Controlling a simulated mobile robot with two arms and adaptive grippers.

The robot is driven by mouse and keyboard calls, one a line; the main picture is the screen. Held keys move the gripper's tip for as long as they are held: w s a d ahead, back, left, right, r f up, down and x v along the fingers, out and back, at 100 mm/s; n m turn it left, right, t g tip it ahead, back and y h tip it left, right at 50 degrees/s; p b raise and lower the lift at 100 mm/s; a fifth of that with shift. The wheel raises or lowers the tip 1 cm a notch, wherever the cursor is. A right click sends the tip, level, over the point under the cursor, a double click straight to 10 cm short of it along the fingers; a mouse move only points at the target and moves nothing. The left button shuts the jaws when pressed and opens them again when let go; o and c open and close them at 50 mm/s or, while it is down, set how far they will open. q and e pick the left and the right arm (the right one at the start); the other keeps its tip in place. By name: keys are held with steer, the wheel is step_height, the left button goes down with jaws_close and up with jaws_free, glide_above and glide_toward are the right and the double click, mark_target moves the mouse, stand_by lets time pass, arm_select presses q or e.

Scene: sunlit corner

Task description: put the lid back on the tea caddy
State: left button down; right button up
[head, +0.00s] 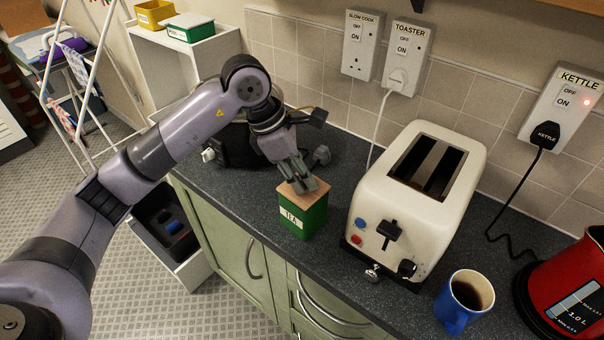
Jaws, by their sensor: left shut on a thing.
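The tea caddy (314,221) is a green box with a white label, upright on the dark worktop near its front edge, left of the toaster. The lid (316,189) is a flat, light wooden square at the caddy's top. My left gripper (302,186) reaches down from above and is shut on the lid, its fingers covering the lid's middle. I cannot tell whether the lid is fully seated or just above the rim. My right gripper is not in view.
A cream toaster (412,212) stands close on the right. Beyond it are a blue mug (459,312) of dark drink and a red kettle (570,285). A dark slow cooker (232,150) stands behind my left arm. The worktop's front edge is close to the caddy.

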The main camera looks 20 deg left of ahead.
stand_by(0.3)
arm_select(q)
steer(key=c, duration=1.3)
jaws_free()
steer(key=shift+o, duration=0.5)
steer(key=o, duration=0.4)
steer(key=shift+r+p, duration=1.9)
steer(key=shift+r, duration=1.6)
steer(key=shift+c, duration=0.2)
